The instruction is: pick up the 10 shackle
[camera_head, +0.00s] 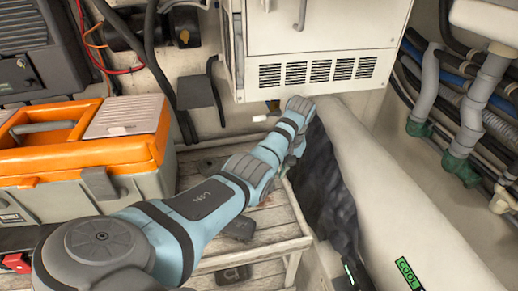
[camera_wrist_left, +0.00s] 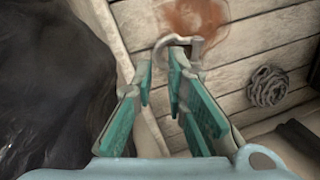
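A grey metal shackle (camera_wrist_left: 180,42) lies on whitish wooden planks at the top middle of the left wrist view. No number can be read on it. My left gripper (camera_wrist_left: 160,70) has its two teal fingers apart, with a gap between them. The right-hand fingertip overlaps the shackle's lower part in the picture; I cannot tell whether they touch. In the head view my left arm reaches over the slatted bench, and its wrist hides the fingers and the shackle. My right gripper is not in view.
An orange and grey toolbox (camera_head: 75,150) stands left of my arm on the slatted bench (camera_head: 275,222). A white vented cabinet (camera_head: 318,72) is behind. A coiled rope (camera_wrist_left: 267,87) lies right of the fingers; a dark crumpled mass (camera_wrist_left: 50,75) is at left.

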